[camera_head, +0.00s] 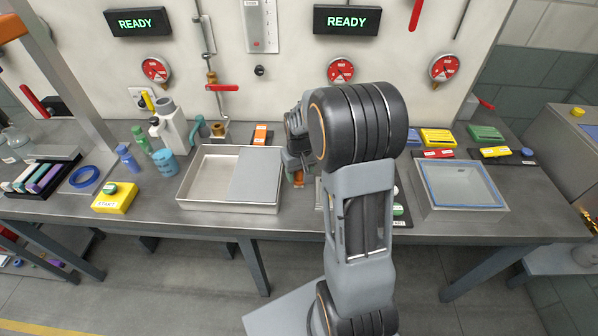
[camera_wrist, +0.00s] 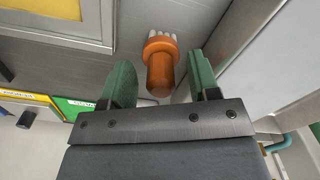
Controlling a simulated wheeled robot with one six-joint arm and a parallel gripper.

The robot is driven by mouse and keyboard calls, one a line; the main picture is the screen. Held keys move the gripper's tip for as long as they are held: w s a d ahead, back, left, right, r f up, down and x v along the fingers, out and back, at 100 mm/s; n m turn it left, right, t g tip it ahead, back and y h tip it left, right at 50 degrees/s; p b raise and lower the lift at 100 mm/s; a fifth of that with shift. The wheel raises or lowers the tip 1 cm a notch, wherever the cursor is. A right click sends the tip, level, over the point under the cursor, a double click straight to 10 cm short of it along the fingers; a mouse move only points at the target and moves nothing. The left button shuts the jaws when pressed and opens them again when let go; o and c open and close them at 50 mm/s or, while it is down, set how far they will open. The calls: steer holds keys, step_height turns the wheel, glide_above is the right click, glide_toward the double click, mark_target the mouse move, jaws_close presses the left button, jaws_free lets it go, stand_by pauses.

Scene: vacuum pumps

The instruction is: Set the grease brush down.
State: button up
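The grease brush (camera_wrist: 160,75) shows in the wrist view as an orange handle with pale bristles at its far end. My gripper (camera_wrist: 162,78) has its two green fingers on either side of the handle. A gap shows between the handle and each finger, so the gripper looks open around it. Whether the brush rests on the bench is hard to tell. In the head view my gripper is mostly hidden by my arm, beside the metal tray; a small orange patch shows beneath it.
The metal tray (camera_head: 191,192) with a grey plate (camera_head: 257,176) is left of my gripper. A glass-topped box (camera_head: 415,190) stands right of my arm. A yellow START button box (camera_head: 115,198), bottles and a blue ring (camera_head: 84,177) are farther left. Gauges and a wall panel stand behind the bench.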

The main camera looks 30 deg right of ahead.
steer(key=shift+r, duration=0.1)
step_height(320, 180, up, 14)
steer(key=shift+b, duration=0.4)
stand_by(0.3)
steer(key=shift+f, duration=0.2)
jaws_close()
stand_by(0.5)
stand_by(1.0)
